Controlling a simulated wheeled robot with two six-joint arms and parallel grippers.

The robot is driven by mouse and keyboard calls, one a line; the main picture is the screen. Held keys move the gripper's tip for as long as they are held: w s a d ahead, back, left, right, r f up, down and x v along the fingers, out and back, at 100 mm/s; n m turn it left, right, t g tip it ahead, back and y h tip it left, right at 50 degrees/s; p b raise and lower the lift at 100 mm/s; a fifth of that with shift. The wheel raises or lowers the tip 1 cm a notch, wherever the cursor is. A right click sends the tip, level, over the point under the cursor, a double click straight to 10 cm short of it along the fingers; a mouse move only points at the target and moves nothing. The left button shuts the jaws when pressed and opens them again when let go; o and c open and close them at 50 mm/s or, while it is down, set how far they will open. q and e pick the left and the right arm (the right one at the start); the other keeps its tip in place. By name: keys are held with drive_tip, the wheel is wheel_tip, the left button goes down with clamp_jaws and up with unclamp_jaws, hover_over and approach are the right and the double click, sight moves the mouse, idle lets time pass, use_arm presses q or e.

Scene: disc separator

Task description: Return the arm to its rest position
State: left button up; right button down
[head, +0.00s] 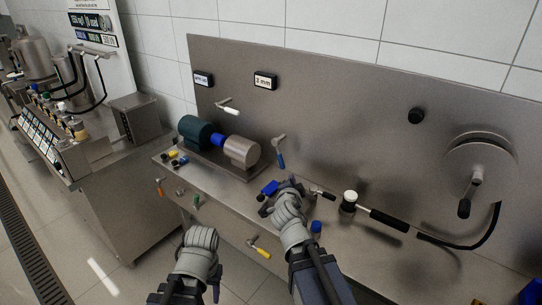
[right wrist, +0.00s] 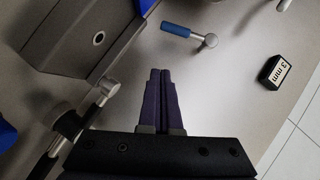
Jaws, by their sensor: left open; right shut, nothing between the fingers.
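My left arm (head: 185,268) is low in the head view, in front of the bench; its fingers are largely hidden there. My right gripper (head: 268,188) is over the bench in the head view, right of the silver cylinder (head: 241,151) of the motor unit. In the right wrist view its two dark purple fingers (right wrist: 160,85) are together, with nothing between them. A blue-handled tool (right wrist: 176,30) lies beyond the fingertips, apart from them. It also shows on the back panel in the head view (head: 280,158).
The steel back panel (head: 350,90) rises behind the bench and carries a crank wheel (head: 475,175) at right. A white-capped post (head: 349,199) and a black-handled lever (head: 385,217) are right of my right arm. A second machine (head: 85,150) stands left. Floor shows between the machines.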

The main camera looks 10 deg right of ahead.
drive_tip(key=shift+s+a+f+n+g, duration=0.2)
drive_tip(key=shift+s+f+n+g, duration=0.05)
drive_tip(key=shift+f+n+g, duration=0.1)
drive_tip(key=s+a+f+n+g+p, duration=0.1)
drive_tip(key=s+a+f+n+g, duration=0.3)
drive_tip(key=shift+f+n+y+p, duration=0.25)
drive_tip(key=shift+f+y+p, duration=0.05)
drive_tip(key=shift+p, duration=0.1)
drive_tip(key=s+a+f+n+g, duration=0.1)
drive_tip(key=s+a+f+n, duration=0.1)
drive_tip(key=s, duration=0.1)
drive_tip(key=s+a+f+n+g+y+p, duration=0.1)
drive_tip(key=a+n, duration=0.1)
drive_tip(key=shift+s+g, duration=0.3)
drive_tip(key=shift+g, duration=0.05)
drive_tip(key=s+a+f+n+g+y+p, duration=0.1)
drive_tip(key=s+a+f+n+g+y, duration=0.1)
drive_tip(key=s+a+n+g, duration=0.4)
drive_tip(key=s+a+n, duration=0.3)
drive_tip(key=s+n, duration=0.2)
drive_tip(key=s, duration=0.2)
drive_tip(key=shift+s+a+f+p, duration=0.2)
drive_tip(key=shift+a+f+p, duration=0.1)
